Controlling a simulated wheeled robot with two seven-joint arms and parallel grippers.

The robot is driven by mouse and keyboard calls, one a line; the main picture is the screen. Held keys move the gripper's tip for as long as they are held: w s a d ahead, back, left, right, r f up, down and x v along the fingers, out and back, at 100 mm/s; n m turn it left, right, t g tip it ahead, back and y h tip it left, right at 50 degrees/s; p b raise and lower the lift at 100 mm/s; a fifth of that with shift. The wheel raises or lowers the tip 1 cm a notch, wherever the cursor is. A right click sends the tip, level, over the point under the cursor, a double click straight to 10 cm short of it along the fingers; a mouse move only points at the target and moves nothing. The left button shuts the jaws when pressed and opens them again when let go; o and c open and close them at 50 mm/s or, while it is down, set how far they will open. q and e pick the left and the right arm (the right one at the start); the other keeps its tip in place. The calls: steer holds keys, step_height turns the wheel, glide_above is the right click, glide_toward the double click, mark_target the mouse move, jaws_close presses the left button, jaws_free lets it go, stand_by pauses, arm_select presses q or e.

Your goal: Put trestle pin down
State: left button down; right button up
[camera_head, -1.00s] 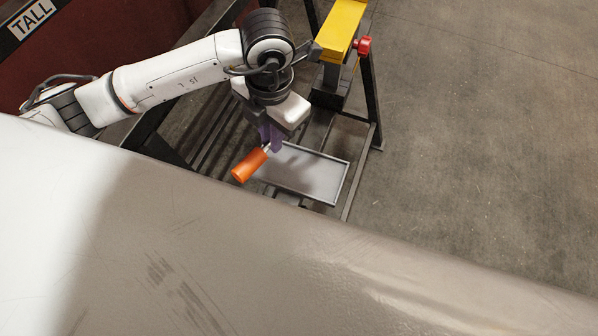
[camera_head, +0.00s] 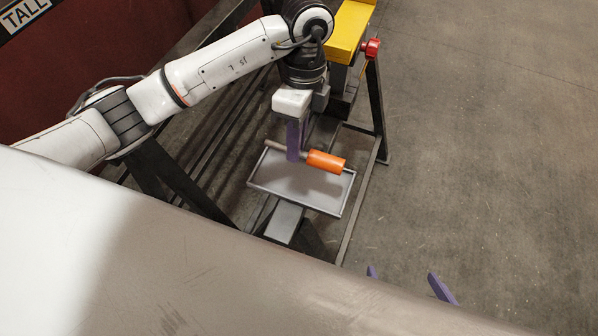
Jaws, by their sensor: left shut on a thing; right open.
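The trestle pin (camera_head: 326,161) has an orange handle and a short grey shaft. My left gripper (camera_head: 295,152), with purple fingers, is shut on the shaft and holds the pin roughly level, handle to the right. The pin appears over a shallow grey tray (camera_head: 268,186) with a raised rim. I cannot tell whether the pin touches the tray. My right gripper (camera_head: 407,279) shows only as two purple fingertips, apart and empty, at the lower edge of the picture.
The dark metal trestle (camera_head: 376,112) stands around the tray, with a yellow beam (camera_head: 350,28) and a red knob (camera_head: 371,48) at the top. A dark red panel (camera_head: 110,45) stands at the left. The concrete floor (camera_head: 490,130) at the right is clear.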

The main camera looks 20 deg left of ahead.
mark_target(295, 179)
arm_select(q)
step_height(295, 179, down, 8)
steer(key=shift+f+b, duration=0.2)
steer(key=shift+b, duration=0.3)
steer(key=shift+f, duration=0.1)
steer(key=c, duration=2.1)
jaws_free()
steer(key=r, duration=0.4)
steer(key=w+r+p, duration=0.1)
steer(key=r, duration=0.3)
steer(key=w+r, duration=0.1)
steer(key=r, duration=0.3)
steer(key=shift+w, duration=0.15)
